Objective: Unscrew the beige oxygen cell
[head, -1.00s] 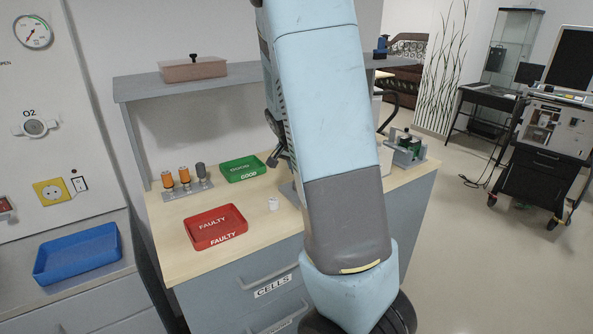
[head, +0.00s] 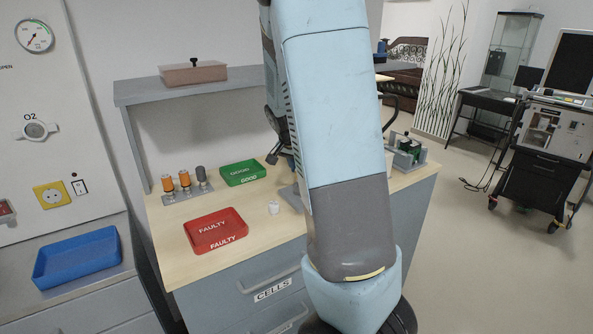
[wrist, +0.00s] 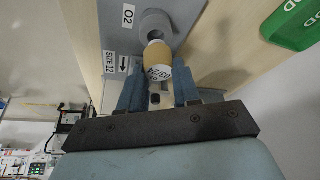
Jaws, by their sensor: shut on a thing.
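In the wrist view, the beige oxygen cell (wrist: 158,57) has a pale top and a white band with dark lettering. It stands at a grey round socket (wrist: 156,24) on a grey plate (wrist: 120,22) labelled O2 and SIZE 12, with an arrow. My gripper (wrist: 158,90) is shut on the cell, with a blue finger on either side. Whether the cell is still threaded in the socket cannot be told. In the head view my arm hides the cell and most of the gripper.
The red FAULTY tray (head: 215,245) and green GOOD tray (head: 243,186) lie on the wooden bench top (head: 172,222). A rack with orange and grey cells (head: 185,182) stands behind. A blue tray (head: 78,262) is at left.

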